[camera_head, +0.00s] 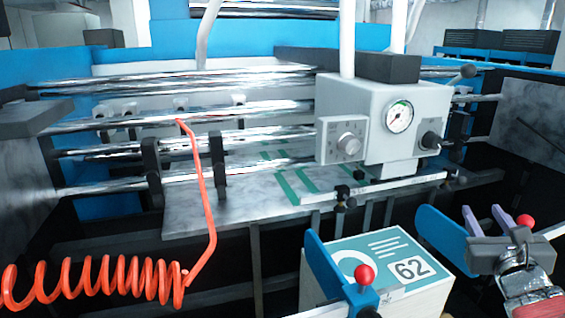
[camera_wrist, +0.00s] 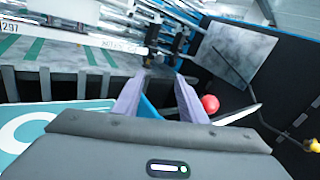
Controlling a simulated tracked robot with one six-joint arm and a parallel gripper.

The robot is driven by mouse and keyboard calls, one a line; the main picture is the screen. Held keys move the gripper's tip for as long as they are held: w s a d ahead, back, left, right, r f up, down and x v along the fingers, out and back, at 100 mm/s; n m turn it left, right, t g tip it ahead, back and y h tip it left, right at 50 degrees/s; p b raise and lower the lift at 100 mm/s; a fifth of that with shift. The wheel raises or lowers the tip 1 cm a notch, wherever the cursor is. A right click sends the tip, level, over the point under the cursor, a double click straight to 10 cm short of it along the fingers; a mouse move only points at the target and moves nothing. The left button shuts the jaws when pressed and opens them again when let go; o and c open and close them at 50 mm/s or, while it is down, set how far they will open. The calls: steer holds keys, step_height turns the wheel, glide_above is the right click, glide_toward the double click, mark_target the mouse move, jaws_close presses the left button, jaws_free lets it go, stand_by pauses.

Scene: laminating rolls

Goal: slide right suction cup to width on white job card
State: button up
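A light bar (camera_head: 375,188) at the machine's front edge carries two small black fittings. The right one (camera_head: 452,180) looks like the right suction cup; the left fitting (camera_head: 341,197) sits near the bar's middle. The white job card (camera_head: 410,269) reads 62 and lies on the teal-and-white stack (camera_head: 385,248). My gripper (camera_head: 484,212) is at lower right, in front of and below the right fitting and apart from it. In the wrist view its purple fingers (camera_wrist: 160,78) stand apart, with no suction cup between them. A blue plate shows between or just behind them.
Blue side guides flank the stack, left (camera_head: 325,264) and right (camera_head: 443,236), with red knobs (camera_head: 364,274) and (camera_head: 525,220). The gauge box (camera_head: 370,115) stands above the bar. A coiled orange hose (camera_head: 110,280) hangs at left. A dark side wall (camera_wrist: 285,70) rises at right.

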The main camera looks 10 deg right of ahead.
mark_target(463, 183)
steer(key=shift+w, duration=0.1)
steer(key=shift+x, duration=6.8)
jaws_close()
